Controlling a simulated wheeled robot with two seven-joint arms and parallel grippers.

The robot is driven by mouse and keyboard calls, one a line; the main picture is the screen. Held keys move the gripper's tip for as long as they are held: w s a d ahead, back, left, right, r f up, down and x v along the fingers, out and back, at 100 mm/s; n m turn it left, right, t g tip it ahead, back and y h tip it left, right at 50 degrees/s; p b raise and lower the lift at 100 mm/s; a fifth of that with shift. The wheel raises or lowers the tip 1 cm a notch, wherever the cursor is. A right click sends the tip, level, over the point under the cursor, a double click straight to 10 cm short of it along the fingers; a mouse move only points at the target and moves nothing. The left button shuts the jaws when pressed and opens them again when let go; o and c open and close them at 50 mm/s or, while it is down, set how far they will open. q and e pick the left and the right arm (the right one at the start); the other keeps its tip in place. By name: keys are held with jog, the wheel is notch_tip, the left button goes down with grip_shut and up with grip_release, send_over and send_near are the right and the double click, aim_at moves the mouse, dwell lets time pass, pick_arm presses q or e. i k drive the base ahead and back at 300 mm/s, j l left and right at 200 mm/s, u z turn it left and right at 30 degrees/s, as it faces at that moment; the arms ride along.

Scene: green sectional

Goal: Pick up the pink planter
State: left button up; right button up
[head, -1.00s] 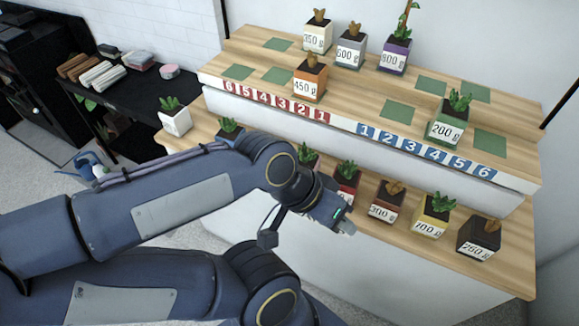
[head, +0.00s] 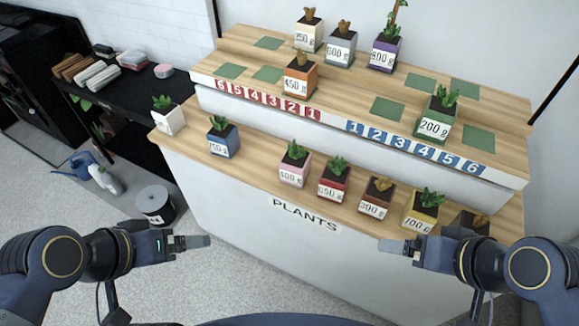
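The pink planter (head: 293,172) stands upright on the lower wooden shelf, left of the red planter. It holds a green succulent and has a "400 g" label. My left gripper (head: 207,241) is below and left of it, in front of the stand, touching nothing. My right gripper (head: 384,246) is below and right of it, near the shelf's front edge, apart from the pink planter. Both grippers appear empty and edge-on, so I cannot tell whether their fingers are open or shut.
Close to the pink planter's right is the red planter (head: 333,184), then the brown (head: 375,202) and yellow (head: 419,215) ones. The blue planter (head: 222,141) stands farther left, with bare shelf between. A grey bin (head: 155,206) stands on the floor.

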aim_at(294, 166)
jog(key=i+j+z, duration=0.2)
jog(key=i+j, duration=0.25)
jog(key=j, duration=0.2)
jog(key=i+j+z, duration=0.1)
jog(key=j, duration=0.25)
jog(key=i, duration=0.1)
